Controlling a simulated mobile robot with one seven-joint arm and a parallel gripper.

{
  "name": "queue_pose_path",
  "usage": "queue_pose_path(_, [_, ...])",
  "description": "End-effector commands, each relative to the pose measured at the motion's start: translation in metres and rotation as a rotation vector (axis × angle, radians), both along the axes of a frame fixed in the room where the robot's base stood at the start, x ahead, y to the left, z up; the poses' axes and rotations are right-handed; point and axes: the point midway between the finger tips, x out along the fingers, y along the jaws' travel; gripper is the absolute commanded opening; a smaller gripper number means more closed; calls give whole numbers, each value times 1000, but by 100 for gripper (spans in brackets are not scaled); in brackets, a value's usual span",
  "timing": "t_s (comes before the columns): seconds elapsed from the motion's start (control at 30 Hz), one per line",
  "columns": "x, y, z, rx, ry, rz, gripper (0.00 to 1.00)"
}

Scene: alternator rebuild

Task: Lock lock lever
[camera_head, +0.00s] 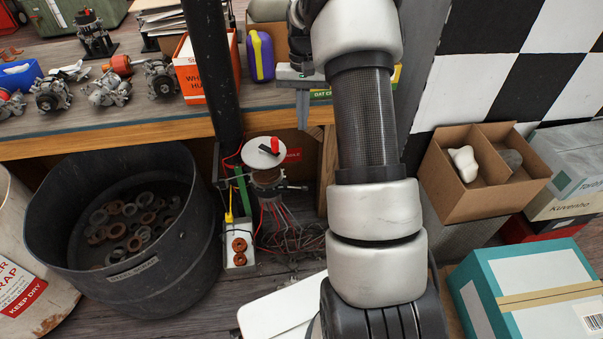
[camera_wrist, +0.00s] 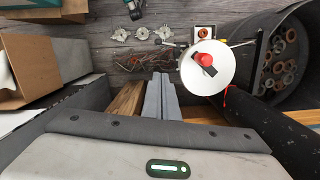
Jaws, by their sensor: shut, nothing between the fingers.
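A round white disc (camera_head: 258,153) tops a small fixture under the front edge of the bench. A red lever (camera_head: 275,145) sits on the disc, right of its centre. In the wrist view, the white disc (camera_wrist: 217,80) carries a red round part (camera_wrist: 203,58) with a short dark bar (camera_wrist: 209,71) beside it. I cannot tell whether the lever is locked. My gripper (camera_head: 302,122) points down at the bench edge, above and right of the disc, apart from it. Its fingers (camera_wrist: 161,80) are together and empty, left of the disc in the wrist view.
A dark bin of metal rings (camera_head: 120,270) stands left of the fixture. A black post (camera_head: 212,70) rises in front of the bench. Wires (camera_head: 285,235) hang below the disc. The wooden bench edge (camera_head: 110,136) lies behind, and a cardboard box (camera_head: 470,200) stands right.

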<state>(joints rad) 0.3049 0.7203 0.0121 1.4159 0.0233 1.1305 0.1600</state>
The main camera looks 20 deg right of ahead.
Motion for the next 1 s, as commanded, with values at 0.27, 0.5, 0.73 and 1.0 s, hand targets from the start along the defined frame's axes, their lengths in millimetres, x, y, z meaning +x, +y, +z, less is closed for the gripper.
queue_pose_path(0.27, [6, -15, -58, 18, 48, -38, 0])
queue_pose_path(0.5, [6, -16, -60, 19, 51, -40, 0])
queue_pose_path(0.73, [5, -15, -65, 19, 52, -40, 0])
queue_pose_path(1.0, [-3, -11, -110, 21, 56, -40, 0])
